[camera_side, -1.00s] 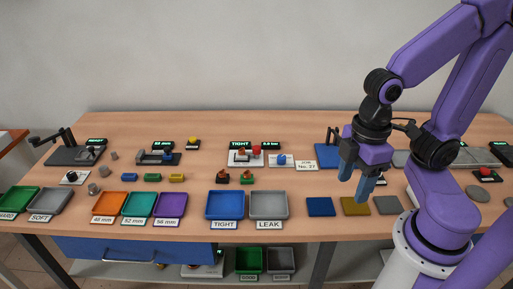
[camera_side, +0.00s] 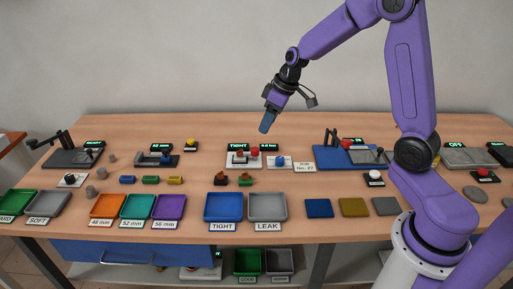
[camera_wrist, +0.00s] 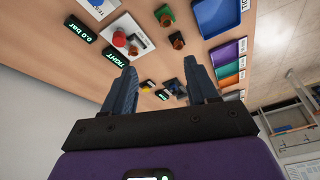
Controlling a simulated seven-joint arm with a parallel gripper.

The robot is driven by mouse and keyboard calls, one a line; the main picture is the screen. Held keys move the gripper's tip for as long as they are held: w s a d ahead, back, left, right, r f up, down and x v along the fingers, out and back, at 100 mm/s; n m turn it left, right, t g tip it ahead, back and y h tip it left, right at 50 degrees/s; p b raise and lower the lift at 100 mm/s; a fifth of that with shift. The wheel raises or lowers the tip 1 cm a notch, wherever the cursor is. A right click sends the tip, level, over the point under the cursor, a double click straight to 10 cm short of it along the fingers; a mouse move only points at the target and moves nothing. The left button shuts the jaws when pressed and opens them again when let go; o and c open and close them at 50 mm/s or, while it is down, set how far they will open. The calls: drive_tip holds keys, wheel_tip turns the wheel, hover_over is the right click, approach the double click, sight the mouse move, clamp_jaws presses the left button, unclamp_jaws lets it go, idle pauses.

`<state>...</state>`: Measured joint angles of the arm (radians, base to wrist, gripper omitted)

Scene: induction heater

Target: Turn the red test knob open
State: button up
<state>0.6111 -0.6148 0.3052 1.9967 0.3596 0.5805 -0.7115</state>
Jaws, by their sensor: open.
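The red test knob (camera_side: 255,155) stands on the right part of a white test plate (camera_side: 232,164), beside an orange-brown part (camera_side: 239,154). In the wrist view the red knob (camera_wrist: 119,39) shows at upper left, near the displays. My gripper (camera_side: 266,123) is in the air above and behind the plate, its fingers pointing down and to the left. In the wrist view its two fingers (camera_wrist: 160,70) are apart with nothing between them. The knob lies outside the fingers, beyond the left one. The display beside it reads TIGHT (camera_side: 237,147), the other 0.0 bar (camera_side: 269,147).
Two brown-topped valve parts (camera_side: 221,179) lie in front, with blue TIGHT (camera_side: 224,207) and grey LEAK (camera_side: 268,207) trays nearer the edge. The air around my gripper is clear.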

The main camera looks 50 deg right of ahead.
drive_tip(key=w+d+f+m, duration=0.1)
drive_tip(key=w+d, duration=0.2)
drive_tip(key=d, duration=0.4)
drive_tip(key=t, duration=0.1)
approach(255, 149)
drive_tip(key=shift+h, duration=0.3)
drive_tip(key=x, duration=0.8)
drive_tip(key=shift+w+a+f, duration=0.15)
drive_tip(key=shift+a+f, duration=0.1)
drive_tip(key=shift+f, duration=0.1)
drive_tip(key=c, duration=1)
drive_tip(key=shift+m, duration=0.3)
drive_tip(key=shift+c, duration=0.2)
